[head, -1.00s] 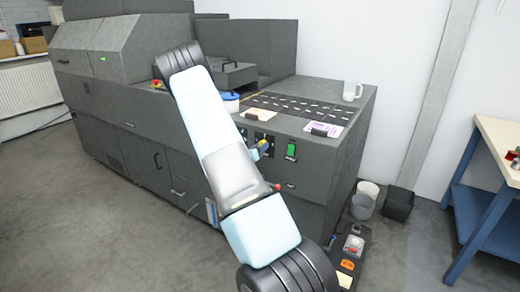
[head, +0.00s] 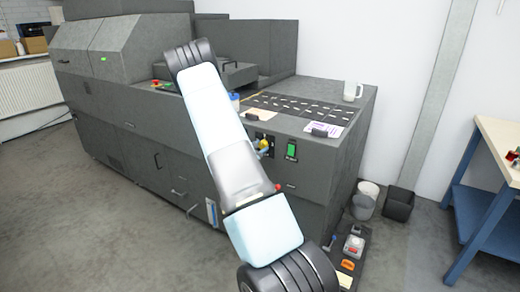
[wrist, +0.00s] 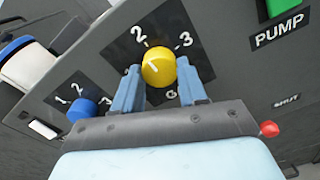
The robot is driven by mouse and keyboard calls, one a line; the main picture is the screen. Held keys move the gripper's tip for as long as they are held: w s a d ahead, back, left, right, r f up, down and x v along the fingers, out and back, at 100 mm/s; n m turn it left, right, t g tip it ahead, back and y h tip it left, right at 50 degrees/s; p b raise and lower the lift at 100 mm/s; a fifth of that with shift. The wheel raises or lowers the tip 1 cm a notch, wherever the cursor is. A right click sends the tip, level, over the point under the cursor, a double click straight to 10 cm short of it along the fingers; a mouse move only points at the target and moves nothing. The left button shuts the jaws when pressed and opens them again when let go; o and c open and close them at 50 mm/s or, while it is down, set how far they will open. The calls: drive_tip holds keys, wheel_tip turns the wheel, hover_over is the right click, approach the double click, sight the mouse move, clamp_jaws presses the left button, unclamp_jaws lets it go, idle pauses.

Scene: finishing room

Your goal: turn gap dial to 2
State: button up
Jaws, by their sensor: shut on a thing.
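The yellow gap dial (wrist: 164,58) is on a dark plate on the machine's front panel. In the wrist view the numerals 2 and 3 show above it, with a "G" below; the rest of the label is hidden by my finger. A short white mark on the dial's face slants to the upper left, left of the 2 to 3 span; its exact setting is hard to read. My gripper (wrist: 158,72) has one blue finger on each side of the dial and is shut on it. In the head view my gripper (head: 262,152) is at the panel, left of the green switch.
A blue dial (wrist: 82,109) with numerals 1, 2 and 3 is close on the left. A green pump switch (head: 292,150) is to the right. A mug (head: 352,91) and pads lie on the machine top. Bins (head: 399,203) and a blue bench (head: 470,190) stand right.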

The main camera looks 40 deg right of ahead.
drive_tip(key=shift+a+f+m, duration=0.15)
drive_tip(key=shift+f+m, duration=0.05)
drive_tip(key=shift+m, duration=0.2)
drive_tip(key=o, duration=0.8)
drive_tip(key=shift+w, duration=0.1)
drive_tip(key=shift+o, duration=1.3)
drive_tip(key=shift+r, duration=0.1)
drive_tip(key=v, duration=1.3)
drive_tip(key=shift+a, duration=0.3)
